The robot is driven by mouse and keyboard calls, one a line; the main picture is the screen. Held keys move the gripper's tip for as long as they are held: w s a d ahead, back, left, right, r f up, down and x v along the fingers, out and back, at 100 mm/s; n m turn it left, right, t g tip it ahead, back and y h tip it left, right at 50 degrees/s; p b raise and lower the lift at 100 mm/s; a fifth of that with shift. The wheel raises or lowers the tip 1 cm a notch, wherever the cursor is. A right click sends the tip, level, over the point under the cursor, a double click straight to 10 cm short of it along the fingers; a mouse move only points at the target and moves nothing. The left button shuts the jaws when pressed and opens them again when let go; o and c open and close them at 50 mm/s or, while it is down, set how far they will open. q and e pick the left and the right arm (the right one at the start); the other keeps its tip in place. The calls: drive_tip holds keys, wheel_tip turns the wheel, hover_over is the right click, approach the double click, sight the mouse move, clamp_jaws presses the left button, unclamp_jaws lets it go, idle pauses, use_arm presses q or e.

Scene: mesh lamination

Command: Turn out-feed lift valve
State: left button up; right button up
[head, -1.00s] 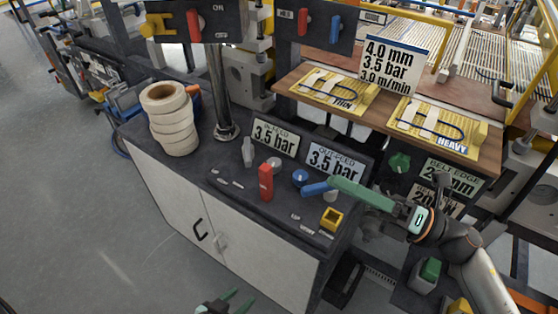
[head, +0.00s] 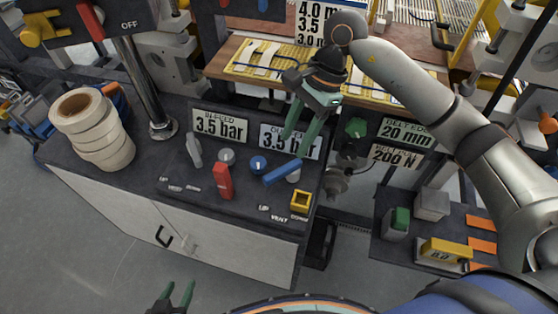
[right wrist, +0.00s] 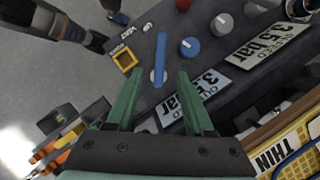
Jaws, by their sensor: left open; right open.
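My right gripper (head: 296,147) is open, pointing down, just behind and above the lever. My left gripper (head: 179,289) is open and empty at the bottom edge, away from the panel.
A red lever (head: 222,181), a blue knob (head: 258,164) and a yellow square frame (head: 301,201) sit close to the blue lever. A stack of tape rolls (head: 93,127) stands at the left.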

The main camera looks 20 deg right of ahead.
sight(280, 170)
drive_tip(key=p+x, duration=0.1)
drive_tip(key=x, duration=0.7)
drive_tip(key=shift+a+f, duration=0.15)
clamp_jaws()
idle(1.1)
